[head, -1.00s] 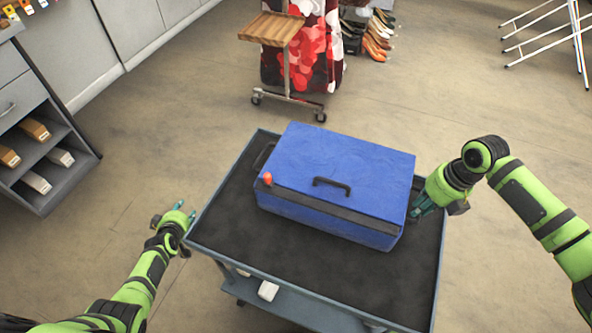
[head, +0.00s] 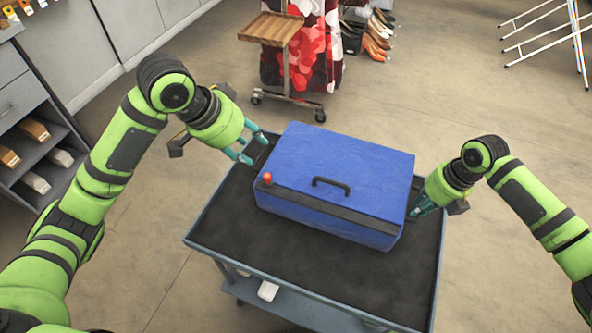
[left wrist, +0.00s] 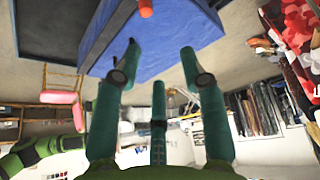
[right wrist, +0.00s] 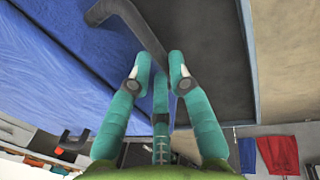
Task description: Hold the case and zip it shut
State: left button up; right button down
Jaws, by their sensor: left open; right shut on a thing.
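The blue case (head: 340,165) lies on the cart, lid down, with a dark zip band (head: 325,212) along its near edge. An orange-red zip pull (head: 267,178) sits at the band's left end; it also shows in the left wrist view (left wrist: 146,8). A black handle (head: 332,184) is on top. My left gripper (head: 254,148) is open and empty beside the case's left end, apart from the pull. My right gripper (head: 416,211) is at the right end, shut on a dark side handle (right wrist: 140,28), seen in the right wrist view.
The grey cart (head: 290,268) has a raised rim and bare dark top in front of the case. A wooden-topped stand (head: 272,28) is behind, with shoes (head: 377,40) near it. A drawer unit (head: 32,120) stands at the left. A white rack (head: 545,30) is far right.

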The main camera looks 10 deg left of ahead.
aim_at(266, 175)
pick_arm(q)
jog(key=shift+m+y, duration=0.5)
jog(key=shift+m, duration=0.1)
jog(key=f, duration=0.3)
jog(key=d+f, duration=0.1)
jog(key=f, duration=0.3)
jog(key=w+d+f, duration=0.1)
jog(key=f, duration=0.2)
jog(key=shift+d+f, duration=0.2)
jog(key=shift+f, duration=0.1)
grip_shut()
